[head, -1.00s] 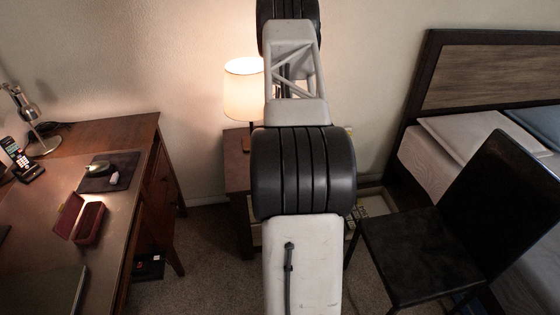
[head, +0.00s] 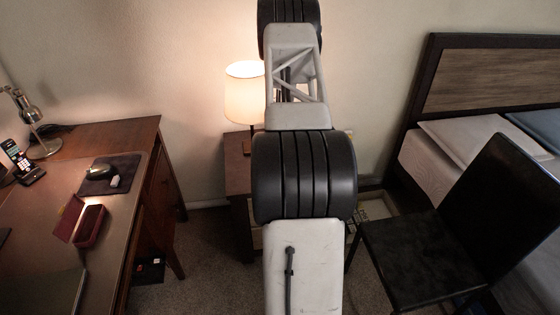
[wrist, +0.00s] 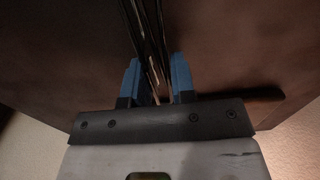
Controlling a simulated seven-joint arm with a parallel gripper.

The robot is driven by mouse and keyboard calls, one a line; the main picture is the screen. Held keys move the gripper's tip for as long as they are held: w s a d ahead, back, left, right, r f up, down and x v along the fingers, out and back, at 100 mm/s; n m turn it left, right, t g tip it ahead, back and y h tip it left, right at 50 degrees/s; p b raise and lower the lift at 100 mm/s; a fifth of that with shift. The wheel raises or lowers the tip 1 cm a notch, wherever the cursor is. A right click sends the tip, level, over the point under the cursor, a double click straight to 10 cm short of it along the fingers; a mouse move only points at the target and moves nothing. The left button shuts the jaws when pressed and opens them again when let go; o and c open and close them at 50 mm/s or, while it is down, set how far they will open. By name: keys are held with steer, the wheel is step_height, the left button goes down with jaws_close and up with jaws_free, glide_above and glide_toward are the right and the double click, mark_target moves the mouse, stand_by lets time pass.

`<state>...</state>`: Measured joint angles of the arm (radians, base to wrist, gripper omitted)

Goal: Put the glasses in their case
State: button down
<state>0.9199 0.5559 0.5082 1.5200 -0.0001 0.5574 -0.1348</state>
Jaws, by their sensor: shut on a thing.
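The glasses case (head: 91,226) is dark red and lies open on the desk in the head view, lid raised on its left side. My gripper (wrist: 157,80) shows in the wrist view with its two blue fingertips closed on thin dark bars, which look like the folded glasses (wrist: 149,28). The glasses run upward out of the picture, so I see only part of them. A brown surface lies behind them; I cannot tell how far off it is. In the head view my arm hides the gripper and the glasses.
The desk (head: 120,137) at left carries a mouse (head: 99,168) on a dark pad, a phone (head: 22,160) and a metal lamp (head: 38,132). A lit lamp (head: 243,92) stands on a nightstand behind my arm. A black chair (head: 430,250) and a bed fill the right.

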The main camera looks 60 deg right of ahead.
steer(key=shift+r, duration=0.9)
steer(key=shift+s+a+r, duration=0.15)
steer(key=shift+a+r, duration=0.05)
steer(key=shift+r, duration=0.65)
steer(key=s+a, duration=0.3)
steer(key=a, duration=0.1)
steer(key=s+a+r, duration=0.1)
steer(key=s+a, duration=0.2)
steer(key=a, duration=0.1)
steer(key=s+a, duration=0.3)
steer(key=a, duration=0.1)
steer(key=shift+s+a+r, duration=0.1)
steer(key=shift+s+r, duration=0.05)
steer(key=shift+s, duration=0.2)
steer(key=shift+w, duration=0.1)
